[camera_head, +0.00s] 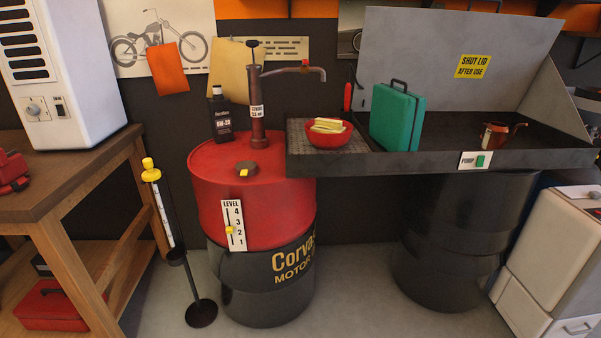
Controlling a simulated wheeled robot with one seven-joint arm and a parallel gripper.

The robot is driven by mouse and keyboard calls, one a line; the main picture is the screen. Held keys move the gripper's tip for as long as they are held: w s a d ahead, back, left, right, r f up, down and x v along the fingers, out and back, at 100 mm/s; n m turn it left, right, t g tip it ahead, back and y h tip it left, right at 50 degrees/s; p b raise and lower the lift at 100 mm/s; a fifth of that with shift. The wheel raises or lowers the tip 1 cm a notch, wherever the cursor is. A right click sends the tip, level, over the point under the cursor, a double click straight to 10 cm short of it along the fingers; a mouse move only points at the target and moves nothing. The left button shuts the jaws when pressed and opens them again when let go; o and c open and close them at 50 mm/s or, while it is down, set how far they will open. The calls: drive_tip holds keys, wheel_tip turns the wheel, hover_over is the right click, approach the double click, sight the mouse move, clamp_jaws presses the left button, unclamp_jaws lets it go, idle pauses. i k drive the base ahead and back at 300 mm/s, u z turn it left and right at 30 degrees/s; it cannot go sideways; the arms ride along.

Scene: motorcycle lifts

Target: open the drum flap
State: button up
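A red and black oil drum (255,212) stands on the floor left of centre, upright. On its red top, near the front, is a small dark round cover with a yellow tab (247,170), which looks like the drum flap. It appears to lie flat and closed. A brown hand pump (257,110) rises from the drum top behind the flap. A white level gauge (232,225) with a yellow marker is on the drum's front. My gripper is not in view.
A black bottle (221,118) stands on the drum's back left. The wash basin's edge (385,162), holding a red bowl (328,134) and green case (396,116), overhangs the right. A yellow-topped stand (150,172) and wooden bench (62,193) are left. Floor in front shows free room.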

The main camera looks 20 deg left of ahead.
sight(244, 167)
drive_tip(key=z, duration=0.85)
drive_tip(key=k, duration=1.4)
drive_tip(key=u, duration=1.7)
drive_tip(key=i, duration=1)
drive_tip(key=z, duration=0.05)
